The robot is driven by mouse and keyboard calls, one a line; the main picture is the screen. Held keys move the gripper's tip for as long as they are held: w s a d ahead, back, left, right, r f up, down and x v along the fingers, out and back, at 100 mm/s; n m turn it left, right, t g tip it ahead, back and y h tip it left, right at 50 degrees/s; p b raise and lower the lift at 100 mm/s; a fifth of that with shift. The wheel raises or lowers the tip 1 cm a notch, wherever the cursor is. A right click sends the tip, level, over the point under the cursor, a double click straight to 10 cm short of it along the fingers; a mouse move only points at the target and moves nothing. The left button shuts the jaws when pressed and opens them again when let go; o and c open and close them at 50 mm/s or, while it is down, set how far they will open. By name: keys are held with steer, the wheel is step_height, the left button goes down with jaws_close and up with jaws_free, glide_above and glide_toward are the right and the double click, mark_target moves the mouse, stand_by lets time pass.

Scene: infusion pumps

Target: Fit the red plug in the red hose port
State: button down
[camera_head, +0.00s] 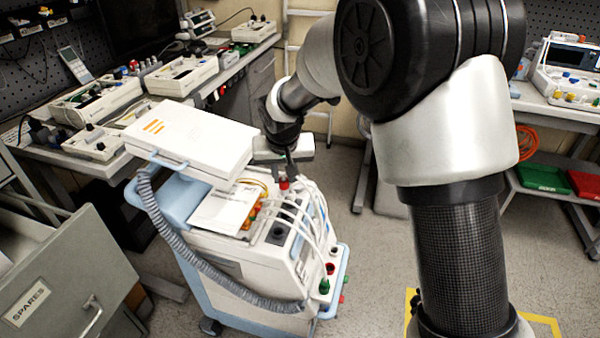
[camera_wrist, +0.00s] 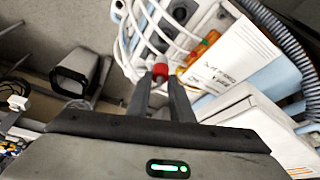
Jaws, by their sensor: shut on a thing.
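The red plug (camera_head: 284,184) is held upright between the fingertips of my gripper (camera_head: 288,165), above the back of the pump cart's top. In the wrist view the red plug (camera_wrist: 160,70) shows between the two dark fingers of my gripper (camera_wrist: 160,80), which is shut on it. A red-ringed port (camera_head: 331,268), which looks like the red hose port, is on the lower front right of the cart, well below and nearer than my gripper. A green plug (camera_head: 324,286) sits beside it. The port cannot be made out in the wrist view.
The cart (camera_head: 232,268) carries white tubes (camera_head: 300,213), a paper sheet (camera_head: 218,208), a lidded white case (camera_head: 190,140) and a grey corrugated hose (camera_head: 185,245). An open drawer (camera_head: 65,270) is at left.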

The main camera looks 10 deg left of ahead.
steer(key=s+d+p, duration=0.4)
steer(key=d+p, duration=0.1)
steer(key=d, duration=0.9)
step_height(320, 180, down, 26)
steer(key=b, duration=1.6)
steer(key=shift+w+f, duration=0.1)
steer(key=shift+f, duration=1.2)
steer(key=shift+f, duration=0.15)
steer(key=c, duration=1.5)
jaws_free()
steer(key=p+v, duration=0.5)
steer(key=v, duration=1.2)
